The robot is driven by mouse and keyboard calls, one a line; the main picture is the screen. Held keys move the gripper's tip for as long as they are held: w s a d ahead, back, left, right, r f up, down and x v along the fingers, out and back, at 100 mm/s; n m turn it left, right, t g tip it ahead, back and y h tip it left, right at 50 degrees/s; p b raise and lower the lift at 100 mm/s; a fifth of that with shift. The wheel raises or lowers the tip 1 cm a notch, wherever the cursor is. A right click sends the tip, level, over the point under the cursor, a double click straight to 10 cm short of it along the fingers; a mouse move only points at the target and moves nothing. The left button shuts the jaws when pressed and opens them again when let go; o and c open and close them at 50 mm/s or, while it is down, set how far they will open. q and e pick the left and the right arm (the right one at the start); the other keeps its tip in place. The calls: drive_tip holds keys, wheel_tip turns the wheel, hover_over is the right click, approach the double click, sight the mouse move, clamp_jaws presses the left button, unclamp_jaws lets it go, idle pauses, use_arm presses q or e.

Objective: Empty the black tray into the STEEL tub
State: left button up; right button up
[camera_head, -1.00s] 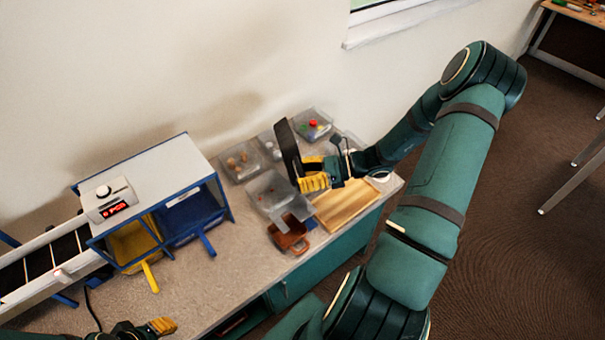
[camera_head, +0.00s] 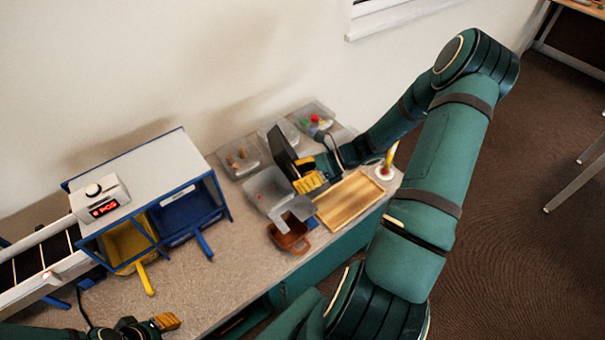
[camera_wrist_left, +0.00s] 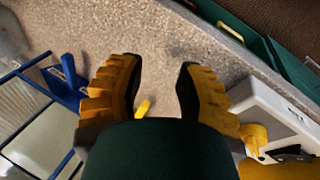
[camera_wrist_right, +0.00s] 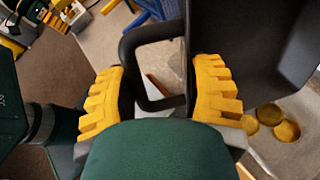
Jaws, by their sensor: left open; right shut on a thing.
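My right gripper (camera_head: 308,182) is shut on the handle of the black tray (camera_head: 283,150) and holds it steeply tilted above the grey tubs. The right wrist view shows the handle between the fingers (camera_wrist_right: 160,95) and part of the tray's dark inside (camera_wrist_right: 240,45); I see no contents in that part. Grey tubs stand below: one with brown pieces (camera_head: 238,172), one partly behind the tray (camera_head: 290,130), one with red and green pieces (camera_head: 328,112), and one in front (camera_head: 262,198). I cannot read which is STEEL. My left gripper (camera_head: 165,321) is open and empty.
A wooden tray (camera_head: 350,203) and a brown container (camera_head: 288,240) stand near the front edge. A blue-framed sorting station (camera_head: 140,175) with yellow and blue bins is at left, beside a conveyor (camera_head: 40,262). Brassy discs (camera_wrist_right: 270,120) lie below the tray. The counter's front middle is clear.

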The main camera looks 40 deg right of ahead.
sight(290, 170)
drive_tip(key=r+g+h+p, duration=0.1)
drive_tip(key=p, duration=0.1)
drive_tip(key=w+a+r+g+h+p, duration=0.1)
drive_tip(key=g+p, duration=0.1)
drive_tip(key=r+n+g+p, duration=0.1)
drive_tip(key=p, duration=0.2)
drive_tip(key=shift+w+a+g+h, duration=0.25)
drive_tip(key=shift+a+g+h, duration=0.05)
drive_tip(key=shift+a+h, duration=0.1)
drive_tip(key=shift+s+a+f+n+h, duration=0.1)
drive_tip(key=shift+f+n+h, duration=0.05)
drive_tip(key=shift+f+h, duration=0.3)
drive_tip(key=shift+s+a+f+n+h, duration=0.1)
drive_tip(key=shift+f+n+h, duration=0.05)
drive_tip(key=shift+f+h, duration=0.25)
drive_tip(key=shift+s+a+f+n+g+h, duration=0.2)
drive_tip(key=shift+f+n+h, duration=0.15)
drive_tip(key=shift+f+h, duration=0.7)
drive_tip(key=shift+s+a+f+n+g+h, duration=0.25)
drive_tip(key=shift+f+h, duration=0.55)
drive_tip(key=shift+h, duration=0.45)
drive_tip(key=shift+s+a+f+n+g+h, duration=0.15)
drive_tip(key=shift+f+n+h, duration=0.25)
drive_tip(key=shift+f+h, duration=0.65)
drive_tip(key=shift+r, duration=0.1)
